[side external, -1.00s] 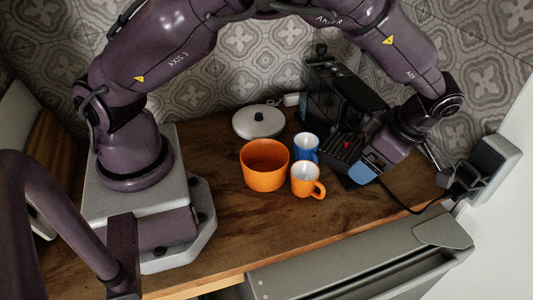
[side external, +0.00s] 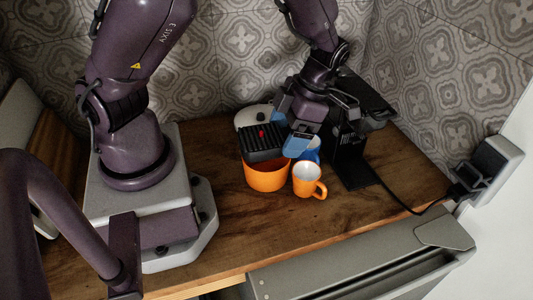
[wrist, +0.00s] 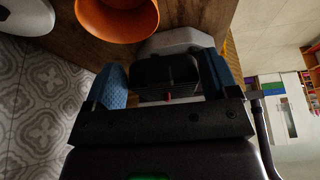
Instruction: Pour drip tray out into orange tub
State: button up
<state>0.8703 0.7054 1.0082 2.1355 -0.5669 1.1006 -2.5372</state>
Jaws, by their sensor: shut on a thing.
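The black drip tray (side external: 264,153) has a slatted top with a small red thing (side external: 261,133) on it. My gripper (side external: 288,132) is shut on the drip tray at its right side, with blue finger pads. The tray is over the orange tub (side external: 267,178) and hides much of its opening; it looks about level. In the wrist view the tray (wrist: 165,72) sits between both blue fingers (wrist: 164,84), and the tub (wrist: 118,20) shows at the top. I cannot see what is inside the tub in the side view.
An orange mug (side external: 306,181) stands just right of the tub, with a blue mug (side external: 313,151) behind it, partly hidden. A white lid (side external: 249,116) lies behind the tub. The black coffee machine (side external: 352,165) stands to the right. The wooden counter in front is clear.

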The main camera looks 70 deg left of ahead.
aim_at(276, 143)
jog(key=shift+s+a+n, duration=0.25)
jog(key=shift+s+n, duration=0.25)
jog(key=shift+s, duration=0.15)
jog(key=shift+f, duration=2.55)
jog(key=shift+a+r+h, duration=0.1)
jog(key=shift+r+h, duration=0.05)
jog(key=shift+h, duration=0.45)
jog(key=shift+a+r+h, duration=0.1)
jog(key=shift+r+h, duration=0.15)
jog(key=shift+h, duration=0.45)
jog(key=shift+a+r+m+h, duration=0.2)
jog(key=shift+r+m+h, duration=0.1)
jog(key=shift+h, duration=0.5)
jog(key=shift+a+r+m+h, duration=0.2)
jog(key=shift+m+h, duration=0.1)
jog(key=shift+h, duration=0.5)
jog(key=shift+a+f+h, duration=0.3)
jog(key=shift+f+h, duration=0.2)
jog(key=shift+h, duration=0.4)
dwell(1.0)
